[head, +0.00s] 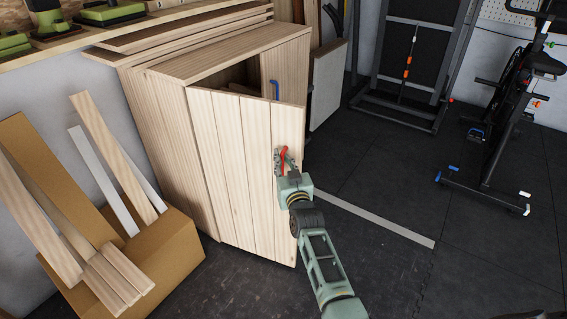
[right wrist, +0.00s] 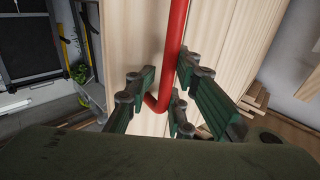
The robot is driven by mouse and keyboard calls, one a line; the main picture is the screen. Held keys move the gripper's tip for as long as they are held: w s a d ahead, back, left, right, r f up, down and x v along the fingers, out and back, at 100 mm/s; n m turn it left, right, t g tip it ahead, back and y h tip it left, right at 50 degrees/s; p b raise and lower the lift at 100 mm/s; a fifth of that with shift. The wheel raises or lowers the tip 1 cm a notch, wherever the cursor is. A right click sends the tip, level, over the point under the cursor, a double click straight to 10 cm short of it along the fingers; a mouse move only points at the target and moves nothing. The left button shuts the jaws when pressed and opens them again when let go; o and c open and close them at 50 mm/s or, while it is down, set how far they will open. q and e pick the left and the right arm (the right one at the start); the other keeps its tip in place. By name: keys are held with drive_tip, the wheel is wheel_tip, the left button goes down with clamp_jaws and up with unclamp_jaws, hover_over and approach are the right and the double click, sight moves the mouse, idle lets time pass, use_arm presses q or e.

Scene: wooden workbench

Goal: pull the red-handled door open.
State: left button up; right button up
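The wooden cabinet door (head: 228,165) has vertical planks and stands ajar, with a dark gap behind its top edge. Its red handle (head: 284,153) sits near the door's right edge. In the right wrist view the handle (right wrist: 175,35) is a red bar with a hooked lower end. My right gripper (head: 283,168) is at the handle. Finger contact is partly hidden. My left gripper is in neither view.
A blue handle (head: 274,88) shows on the cabinet's other door. A cardboard box (head: 170,255) with planks stands left of the cabinet. Exercise equipment (head: 500,120) stands at the far right. The dark floor (head: 400,190) right of the door is mostly clear.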

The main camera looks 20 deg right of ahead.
drive_tip(key=shift+s+a, duration=0.1)
drive_tip(key=shift+s, duration=0.05)
drive_tip(key=s+a, duration=0.1)
drive_tip(key=s, duration=1)
drive_tip(key=shift+s+a, duration=0.15)
drive_tip(key=shift+s, duration=0.2)
